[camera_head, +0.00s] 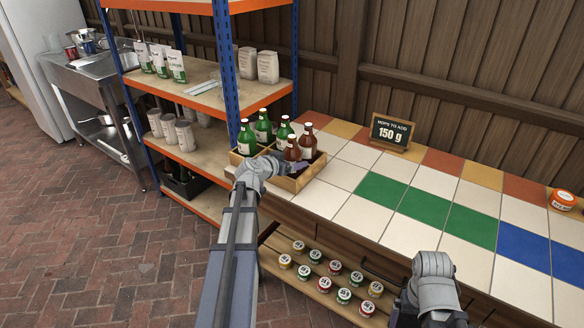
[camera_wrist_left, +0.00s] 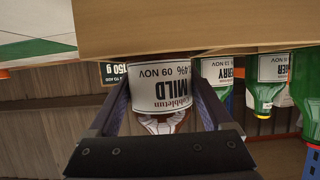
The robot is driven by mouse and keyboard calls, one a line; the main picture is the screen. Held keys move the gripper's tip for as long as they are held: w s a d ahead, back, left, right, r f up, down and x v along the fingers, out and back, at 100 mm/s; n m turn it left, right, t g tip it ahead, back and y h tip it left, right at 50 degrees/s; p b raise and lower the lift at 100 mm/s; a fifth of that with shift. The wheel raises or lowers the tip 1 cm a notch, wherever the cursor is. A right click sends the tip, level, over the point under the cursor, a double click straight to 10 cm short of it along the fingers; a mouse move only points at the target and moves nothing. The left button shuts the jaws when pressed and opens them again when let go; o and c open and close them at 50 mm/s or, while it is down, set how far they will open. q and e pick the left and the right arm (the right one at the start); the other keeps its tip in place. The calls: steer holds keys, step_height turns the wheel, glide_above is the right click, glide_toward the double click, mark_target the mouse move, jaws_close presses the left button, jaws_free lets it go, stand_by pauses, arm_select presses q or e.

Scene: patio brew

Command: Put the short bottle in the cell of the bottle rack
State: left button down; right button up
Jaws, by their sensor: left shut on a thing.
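The short bottle, brown with a white MILD label (camera_wrist_left: 172,90), is between the fingers of my left gripper (camera_wrist_left: 165,110), which is shut on it. The left wrist view is upside down; the bottle's lower end is hidden behind a wooden wall of the bottle rack (camera_wrist_left: 200,28). In the head view the held brown bottle (camera_head: 292,150) stands upright over or in the wooden rack (camera_head: 287,184), with my left gripper (camera_head: 300,166) at its right front part. Whether it touches the cell floor cannot be seen. My right arm shows at the lower right, its fingers out of sight.
Green bottles (camera_head: 246,140) and another brown bottle (camera_head: 308,141) stand in the rack. A blue shelf post (camera_head: 229,75) rises close behind it. A sign (camera_head: 391,132) and an orange tin (camera_head: 562,199) stand on the tiled counter (camera_head: 410,235), mostly clear. Jars (camera_head: 325,284) sit below.

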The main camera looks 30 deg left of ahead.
arm_select(q)
steer(key=shift+f, duration=0.15)
jaws_free()
steer(key=shift+r, duration=0.2)
steer(key=d+p+v, duration=0.1)
steer(key=p+v, duration=0.4)
steer(key=v, duration=0.7)
steer(key=shift+a, duration=0.4)
